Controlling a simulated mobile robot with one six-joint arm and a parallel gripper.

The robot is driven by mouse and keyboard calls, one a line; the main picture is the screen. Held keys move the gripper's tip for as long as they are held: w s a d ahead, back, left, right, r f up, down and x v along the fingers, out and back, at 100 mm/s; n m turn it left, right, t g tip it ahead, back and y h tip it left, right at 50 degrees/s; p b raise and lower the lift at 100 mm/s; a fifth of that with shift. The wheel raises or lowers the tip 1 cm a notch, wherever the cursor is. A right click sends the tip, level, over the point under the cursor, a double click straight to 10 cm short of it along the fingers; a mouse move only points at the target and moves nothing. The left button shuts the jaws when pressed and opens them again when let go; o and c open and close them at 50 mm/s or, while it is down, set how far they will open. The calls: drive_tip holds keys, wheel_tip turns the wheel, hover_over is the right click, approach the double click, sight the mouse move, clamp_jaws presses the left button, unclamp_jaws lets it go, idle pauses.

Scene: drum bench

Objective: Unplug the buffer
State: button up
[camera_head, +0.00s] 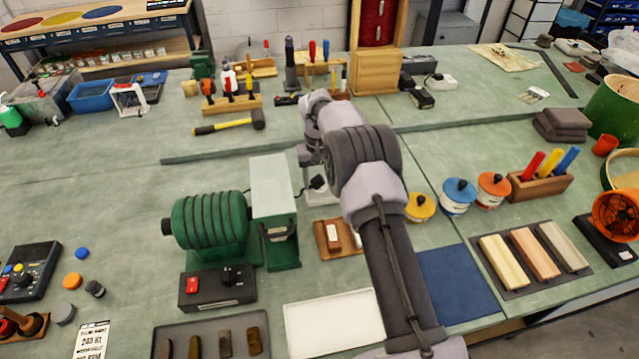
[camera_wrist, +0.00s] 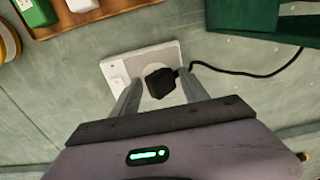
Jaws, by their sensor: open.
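The buffer (camera_head: 210,222) is a green ribbed machine on the bench, left of centre in the head view. A black plug (camera_wrist: 160,83) sits on a white socket plate (camera_wrist: 150,58) in the wrist view. Its black cord (camera_wrist: 255,74) runs off to the right. The plug (camera_head: 318,182) and plate (camera_head: 318,197) also show in the head view, partly behind my arm. My gripper (camera_wrist: 158,92) is open, with one finger on either side of the plug. I cannot tell whether the fingers touch it.
A black switch box (camera_head: 217,287) with a red button stands in front of the buffer. A wooden tray (camera_head: 338,239) lies near the socket plate, and lidded pots (camera_head: 458,195) stand to the right. A white tray (camera_head: 335,323) lies at the front.

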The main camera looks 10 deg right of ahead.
sight(318, 179)
drive_tip(key=shift+a+f, duration=0.1)
clamp_jaws()
drive_tip(key=shift+r, duration=0.2)
drive_tip(key=shift+r+p, duration=0.3)
drive_tip(key=shift+p, duration=0.1)
drive_tip(key=shift+r+p, duration=2)
drive_tip(key=shift+r, duration=0.6)
